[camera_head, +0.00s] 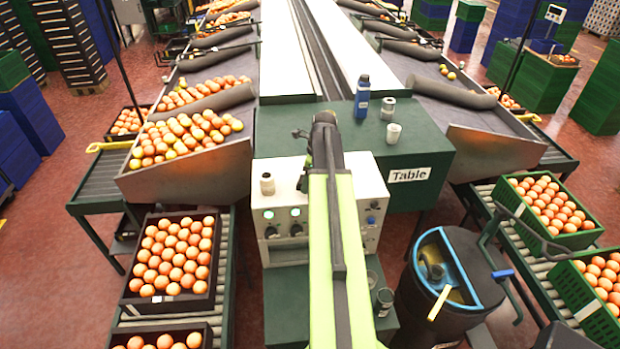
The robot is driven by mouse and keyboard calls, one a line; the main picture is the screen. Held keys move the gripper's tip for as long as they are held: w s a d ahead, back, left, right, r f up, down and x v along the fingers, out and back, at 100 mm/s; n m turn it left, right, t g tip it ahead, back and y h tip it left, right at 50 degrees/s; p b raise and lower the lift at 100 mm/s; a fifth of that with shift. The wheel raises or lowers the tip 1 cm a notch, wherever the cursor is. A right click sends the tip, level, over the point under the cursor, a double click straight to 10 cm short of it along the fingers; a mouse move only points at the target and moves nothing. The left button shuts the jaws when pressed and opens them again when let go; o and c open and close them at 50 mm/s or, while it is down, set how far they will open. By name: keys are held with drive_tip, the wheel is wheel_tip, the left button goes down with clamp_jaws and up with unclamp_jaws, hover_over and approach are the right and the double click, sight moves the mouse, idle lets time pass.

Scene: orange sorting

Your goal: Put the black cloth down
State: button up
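My lime-green arm reaches from the bottom of the view over a white control box. My dark gripper (326,128) is at its far end, over the near edge of the dark green table (290,127), which carries a sign reading "Table". The gripper is small and seen from behind, so its fingers cannot be made out. I cannot pick out a black cloth with certainty. The dark shape at the arm's end blends with the gripper, and I cannot tell whether any cloth is in it.
A blue bottle (362,96) and two pale cups (393,133) stand right of my gripper. A metal can (267,184) stands on the control box (372,178). A dark bin (450,270) is at lower right. Orange crates (133,288) flank both sides.

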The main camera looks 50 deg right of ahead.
drive_tip(key=p+v, duration=1.1)
drive_tip(key=v, duration=0.1)
drive_tip(key=shift+f, duration=0.1)
drive_tip(key=w+a+n+g, duration=0.1)
drive_tip(key=w+a+n, duration=0.3)
drive_tip(key=a+n, duration=0.55)
drive_tip(key=w+a+n, duration=0.4)
drive_tip(key=a+n, duration=0.1)
drive_tip(key=a, duration=1)
drive_tip(key=s+a+n+g, duration=0.1)
drive_tip(key=s+a+n, duration=0.2)
drive_tip(key=a+n, duration=1.3)
drive_tip(key=a, duration=0.6)
drive_tip(key=shift+a+f+h, duration=0.25)
drive_tip(key=shift+a+h, duration=0.1)
drive_tip(key=shift+h, duration=0.05)
